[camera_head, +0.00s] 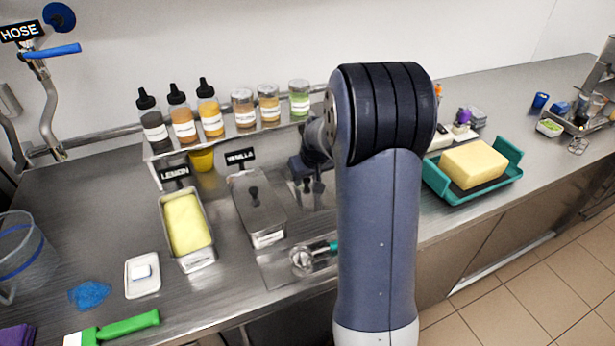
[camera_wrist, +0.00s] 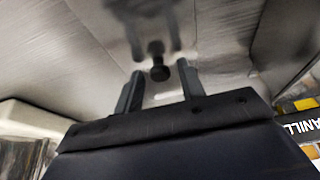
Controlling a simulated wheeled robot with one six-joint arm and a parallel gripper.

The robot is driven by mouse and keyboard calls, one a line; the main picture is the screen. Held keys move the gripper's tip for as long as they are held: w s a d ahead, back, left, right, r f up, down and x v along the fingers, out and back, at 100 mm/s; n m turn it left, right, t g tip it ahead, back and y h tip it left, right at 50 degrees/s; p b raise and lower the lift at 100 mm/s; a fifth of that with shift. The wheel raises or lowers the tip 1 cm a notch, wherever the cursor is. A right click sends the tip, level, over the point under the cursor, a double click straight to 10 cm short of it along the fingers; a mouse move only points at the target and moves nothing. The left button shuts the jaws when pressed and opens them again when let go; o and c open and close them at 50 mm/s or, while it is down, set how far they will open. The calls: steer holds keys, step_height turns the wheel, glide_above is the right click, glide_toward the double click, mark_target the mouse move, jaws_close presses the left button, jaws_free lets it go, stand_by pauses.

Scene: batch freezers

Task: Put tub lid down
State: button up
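The vanilla tub (camera_head: 268,239) stands on the steel counter with a grey metal lid (camera_head: 245,215) on it. The lid has a dark knob (camera_head: 254,193). My gripper (camera_head: 312,187) is to the right of this tub, partly hidden by my arm. In the wrist view the two fingers of my gripper (camera_wrist: 163,80) are spread apart. A dark knob (camera_wrist: 158,66) on a grey metal surface shows just beyond and between the fingertips, not visibly gripped. I cannot tell from the wrist view whether it is the vanilla lid's knob.
An uncovered lemon tub (camera_head: 200,262) with yellow contents stands to the left. Several bottles (camera_head: 182,123) and jars (camera_head: 268,106) line the shelf behind. A clear container (camera_head: 303,262) lies near the front edge. A teal tray (camera_head: 497,188) holds a yellow block (camera_head: 473,164) at right.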

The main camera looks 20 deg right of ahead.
mark_target(308, 180)
steer(key=shift+o, duration=0.3)
steer(key=shift+r, duration=0.1)
steer(key=shift+r, duration=0.25)
steer(key=v, duration=1.1)
steer(key=shift+s+r, duration=0.25)
steer(key=shift+f, duration=0.15)
steer(key=x, duration=1.2)
steer(key=shift+w+r, duration=0.2)
steer(key=shift+r, duration=0.2)
steer(key=shift+s+r, duration=0.15)
steer(key=shift+r, duration=1.4)
